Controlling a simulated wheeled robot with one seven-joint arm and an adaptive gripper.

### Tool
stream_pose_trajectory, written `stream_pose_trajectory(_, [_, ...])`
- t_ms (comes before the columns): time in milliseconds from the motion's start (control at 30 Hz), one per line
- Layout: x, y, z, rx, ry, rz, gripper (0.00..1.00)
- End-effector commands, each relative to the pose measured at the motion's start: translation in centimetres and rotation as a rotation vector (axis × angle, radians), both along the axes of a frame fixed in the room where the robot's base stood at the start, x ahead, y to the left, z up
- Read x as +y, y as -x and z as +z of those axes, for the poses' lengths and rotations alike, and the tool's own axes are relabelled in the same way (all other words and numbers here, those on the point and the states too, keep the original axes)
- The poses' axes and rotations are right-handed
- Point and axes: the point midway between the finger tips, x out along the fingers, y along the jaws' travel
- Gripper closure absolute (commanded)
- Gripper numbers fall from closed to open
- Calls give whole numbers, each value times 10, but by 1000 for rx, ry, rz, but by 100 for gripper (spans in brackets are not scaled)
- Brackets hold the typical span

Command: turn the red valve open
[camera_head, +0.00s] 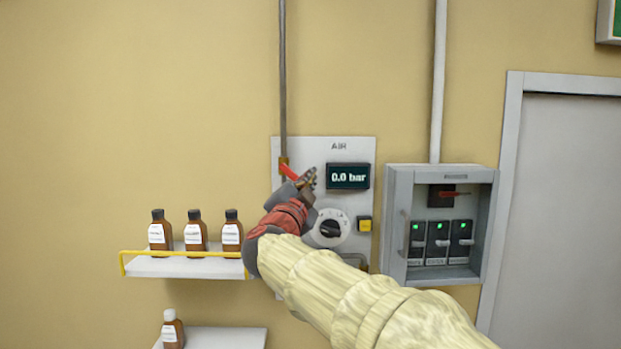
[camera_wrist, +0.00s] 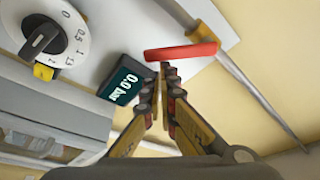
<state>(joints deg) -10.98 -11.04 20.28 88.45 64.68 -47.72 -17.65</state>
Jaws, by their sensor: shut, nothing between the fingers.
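The red valve handle (camera_head: 289,171) sits on a brass fitting on the thin vertical pipe, at the left edge of the AIR panel (camera_head: 357,149). In the wrist view the red handle (camera_wrist: 182,52) lies across the pipe, just beyond my fingertips. My gripper (camera_head: 308,178) is shut and empty, close to the right end of the handle; in the wrist view its fingertips (camera_wrist: 166,70) are together near the handle's end. I cannot tell whether they touch it. The pressure display (camera_head: 348,176) reads 0.0 bar. My forearm and wrist hide the lower left of the panel.
A round dial (camera_head: 330,228) and a yellow button (camera_head: 365,224) are on the panel. A grey switch box (camera_head: 393,245) with green lights stands out to the right. A shelf with a yellow rail (camera_head: 140,253) holds brown bottles (camera_head: 196,232) to the left. A grey door (camera_head: 565,200) is far right.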

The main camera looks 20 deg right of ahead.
Motion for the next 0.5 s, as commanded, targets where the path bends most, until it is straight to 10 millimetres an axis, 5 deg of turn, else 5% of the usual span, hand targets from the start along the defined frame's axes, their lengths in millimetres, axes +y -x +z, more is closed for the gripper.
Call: stream_pose_trajectory(500, [19, -6, -26, -145, -455, 2, 100])
